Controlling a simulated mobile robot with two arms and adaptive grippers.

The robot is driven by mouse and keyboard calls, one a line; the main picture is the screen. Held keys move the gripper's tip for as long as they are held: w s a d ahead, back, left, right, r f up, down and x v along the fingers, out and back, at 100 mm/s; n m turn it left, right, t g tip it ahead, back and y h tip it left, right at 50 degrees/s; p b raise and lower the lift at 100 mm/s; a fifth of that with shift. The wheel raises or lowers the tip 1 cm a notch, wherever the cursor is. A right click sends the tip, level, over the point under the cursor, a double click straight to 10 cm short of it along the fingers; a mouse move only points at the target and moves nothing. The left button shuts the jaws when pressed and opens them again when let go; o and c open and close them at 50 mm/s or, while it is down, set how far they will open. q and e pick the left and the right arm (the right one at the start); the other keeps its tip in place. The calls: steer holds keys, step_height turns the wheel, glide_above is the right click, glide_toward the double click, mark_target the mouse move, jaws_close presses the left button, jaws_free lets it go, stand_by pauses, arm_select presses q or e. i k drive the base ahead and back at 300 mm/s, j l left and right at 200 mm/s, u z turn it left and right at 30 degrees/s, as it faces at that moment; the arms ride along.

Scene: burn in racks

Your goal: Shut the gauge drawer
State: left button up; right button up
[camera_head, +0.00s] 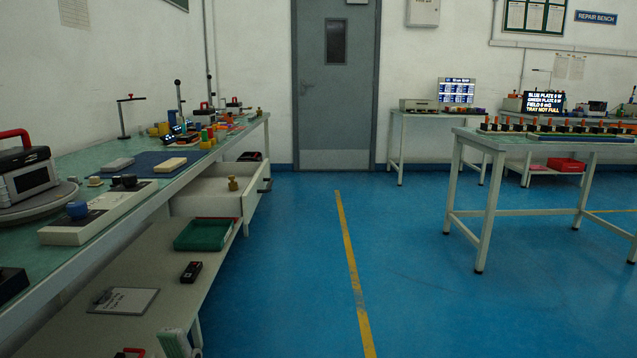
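The gauge drawer (218,204) is a pale drawer under the long bench on the left. It stands open, pulled out toward the aisle. A dark handle (265,186) is on its front. A small brass-coloured piece (233,184) stands inside it. Neither of my grippers shows in the head view, so their state is hidden.
The green-topped left bench (110,165) carries instruments and blocks. Its lower shelf (150,275) holds a green tray (204,234) and a clipboard (123,300). The blue floor (290,270) is clear beside it. Another table (520,140) stands at right.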

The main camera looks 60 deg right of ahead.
mark_target(208, 194)
steer(key=l+z, duration=0.1)
steer(key=z, duration=0.35)
steer(key=k+l+z, duration=0.1)
steer(key=z, duration=0.35)
steer(key=l+z, duration=0.2)
steer(key=z, duration=0.3)
